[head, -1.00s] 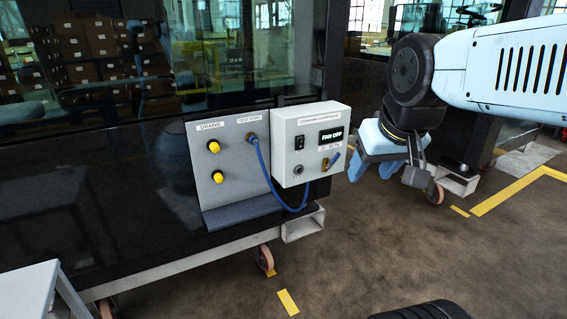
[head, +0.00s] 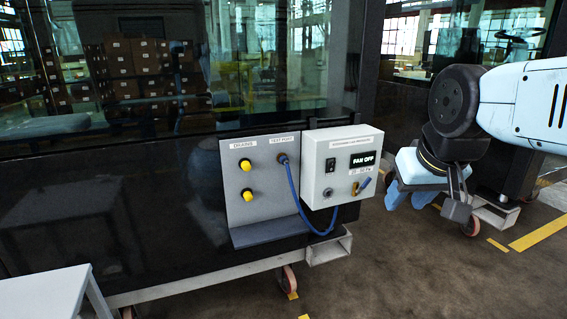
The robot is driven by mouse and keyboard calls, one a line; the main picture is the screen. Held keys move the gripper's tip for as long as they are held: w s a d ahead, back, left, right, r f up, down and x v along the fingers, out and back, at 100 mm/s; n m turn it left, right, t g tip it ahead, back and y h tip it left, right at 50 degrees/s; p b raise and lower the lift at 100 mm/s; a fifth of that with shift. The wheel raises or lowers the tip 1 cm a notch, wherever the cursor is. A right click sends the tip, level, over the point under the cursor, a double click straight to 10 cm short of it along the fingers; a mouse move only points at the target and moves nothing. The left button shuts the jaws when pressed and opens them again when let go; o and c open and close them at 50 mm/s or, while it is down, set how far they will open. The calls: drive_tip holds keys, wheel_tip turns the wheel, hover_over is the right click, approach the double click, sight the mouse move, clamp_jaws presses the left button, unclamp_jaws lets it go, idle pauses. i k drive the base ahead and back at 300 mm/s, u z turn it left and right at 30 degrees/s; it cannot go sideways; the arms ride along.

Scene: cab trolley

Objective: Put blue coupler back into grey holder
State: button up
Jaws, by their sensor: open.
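A blue hose (head: 300,203) runs from the test port on the grey panel (head: 240,215), loops down and goes up behind the white control box (head: 343,150). Its upper end, apparently the blue coupler (head: 283,159), sits at the test port; its details are too small to tell. A small round grey fitting (head: 327,193) on the lower left of the box front may be the grey holder; I cannot be sure. My gripper (head: 409,200) is to the right of the box, apart from it, pointing down. It is open, with nothing seen between its fingers.
Two yellow drain knobs (head: 245,178) are on the panel's left. The box has a black switch, a "FAN OFF" display (head: 363,159) and a brass valve with a blue lever (head: 362,186). A trolley rail (head: 200,285) runs below. A white stand (head: 45,295) is front left.

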sight(284, 159)
drive_tip(key=z, duration=1.45)
drive_tip(key=k, duration=1.2)
drive_tip(key=u, duration=1)
drive_tip(key=i, duration=1.05)
drive_tip(key=z, duration=0.1)
